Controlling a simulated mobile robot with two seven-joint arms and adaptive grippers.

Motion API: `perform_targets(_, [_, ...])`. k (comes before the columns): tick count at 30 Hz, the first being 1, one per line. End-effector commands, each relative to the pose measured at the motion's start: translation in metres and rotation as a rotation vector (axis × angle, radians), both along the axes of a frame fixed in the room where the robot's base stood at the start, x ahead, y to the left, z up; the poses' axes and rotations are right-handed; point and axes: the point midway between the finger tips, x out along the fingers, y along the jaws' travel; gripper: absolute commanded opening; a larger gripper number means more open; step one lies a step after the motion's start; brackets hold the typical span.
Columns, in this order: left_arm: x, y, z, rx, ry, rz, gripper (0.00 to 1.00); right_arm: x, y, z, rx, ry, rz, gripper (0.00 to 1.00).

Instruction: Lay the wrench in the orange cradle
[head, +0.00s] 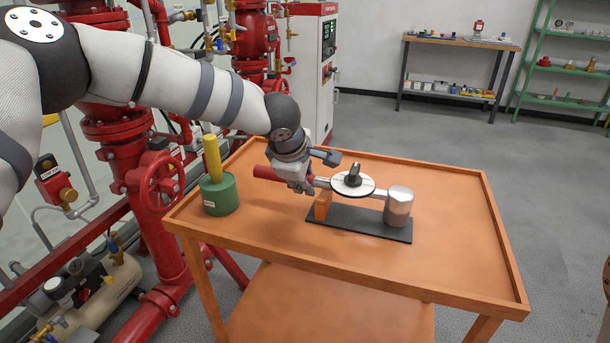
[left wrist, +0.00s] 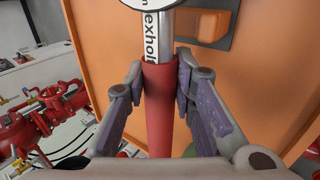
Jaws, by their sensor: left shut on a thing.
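The wrench has a red handle (head: 267,173), a silver shaft with black lettering (left wrist: 157,38), and a white disc (head: 341,183) with a black knob. My left gripper (head: 306,186) is shut around the red handle; the left wrist view shows both fingers (left wrist: 160,88) against its sides. The orange cradle (head: 321,207) is a small block on the left end of a dark base plate (head: 350,228). The shaft passes above the plate near the cradle; in the left wrist view the cradle (left wrist: 206,22) lies beside the shaft. I cannot tell whether they touch. My right gripper is not in view.
A silver cylinder (head: 398,208) stands on the plate's right end, by the wrench's far end. A green pot (head: 219,195) with a yellow rod stands at left on the orange, rimmed cart (head: 455,255). The cart's right side is clear. Red pipes and valves (head: 150,190) stand left of it.

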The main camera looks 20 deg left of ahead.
Motion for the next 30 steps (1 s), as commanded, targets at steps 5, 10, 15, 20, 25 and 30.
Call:
perform_targets(5, [0.001,-0.001,-0.003,-0.004,-0.006,0.0,0.0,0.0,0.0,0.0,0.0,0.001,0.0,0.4])
perform_targets(10, [0.001,-0.001,-0.01,-0.002,-0.005,0.0,0.0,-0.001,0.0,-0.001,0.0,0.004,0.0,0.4])
perform_targets(15, [0.001,-0.001,-0.011,-0.003,-0.006,0.001,0.46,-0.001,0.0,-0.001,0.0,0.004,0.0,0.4])
perform_targets(20, [0.0,0.0,-0.012,-0.002,-0.003,0.0,0.47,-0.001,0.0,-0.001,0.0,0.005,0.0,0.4])
perform_targets(25, [-0.002,0.0,-0.012,0.0,0.001,0.0,0.47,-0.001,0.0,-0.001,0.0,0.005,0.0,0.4])
perform_targets(30, [-0.02,0.001,0.018,-0.002,-0.004,-0.002,0.47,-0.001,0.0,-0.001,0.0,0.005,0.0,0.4])
